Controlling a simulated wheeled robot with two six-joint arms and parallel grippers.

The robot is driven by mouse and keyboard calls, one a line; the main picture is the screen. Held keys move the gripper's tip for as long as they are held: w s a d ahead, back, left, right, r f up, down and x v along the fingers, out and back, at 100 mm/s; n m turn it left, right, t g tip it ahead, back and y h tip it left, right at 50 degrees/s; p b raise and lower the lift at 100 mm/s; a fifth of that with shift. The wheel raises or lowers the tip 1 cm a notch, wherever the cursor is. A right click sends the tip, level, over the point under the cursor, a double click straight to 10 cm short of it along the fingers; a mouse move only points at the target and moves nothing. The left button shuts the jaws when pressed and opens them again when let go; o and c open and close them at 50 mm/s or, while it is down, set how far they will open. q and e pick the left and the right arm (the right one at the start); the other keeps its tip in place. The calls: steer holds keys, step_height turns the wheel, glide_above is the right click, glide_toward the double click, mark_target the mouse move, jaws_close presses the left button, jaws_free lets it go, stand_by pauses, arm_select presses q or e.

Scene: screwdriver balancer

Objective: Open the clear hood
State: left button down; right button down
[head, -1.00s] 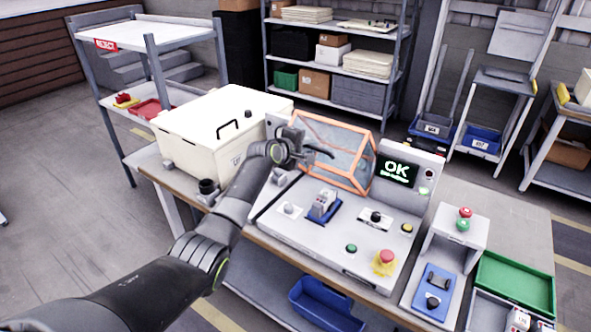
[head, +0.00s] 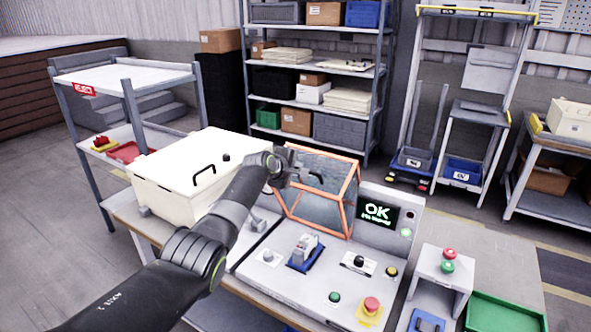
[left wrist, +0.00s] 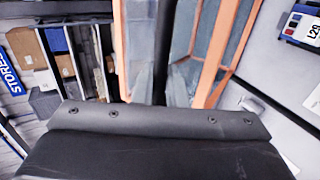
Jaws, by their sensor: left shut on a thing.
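The clear hood (head: 322,200) has an orange frame and stands tilted up at the back of the grey test station (head: 262,285). The blue-based fixture (head: 303,252) in front of it is uncovered. My left gripper (head: 308,175) is at the hood's upper front, shut on its dark handle. In the left wrist view the dark handle bar (left wrist: 162,45) runs between the fingertips, with orange frame bars (left wrist: 215,55) on both sides. The grip itself is partly hidden by the wrist in the head view. My right gripper is in neither view.
A cream lidded box (head: 190,175) stands close to the left, beside my forearm. An OK screen (head: 377,212) stands right of the hood. A red stop button (head: 371,304) and other controls line the station's front. A shelf rack (head: 315,80) stands behind.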

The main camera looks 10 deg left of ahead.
arm_select(q)
steer(key=shift+f, duration=0.1)
steer(key=c, duration=1.6)
jaws_free()
steer(key=shift+s, duration=0.1)
steer(key=b+v, duration=0.2)
steer(key=v, duration=1.5)
steer(key=shift+s+a, duration=0.1)
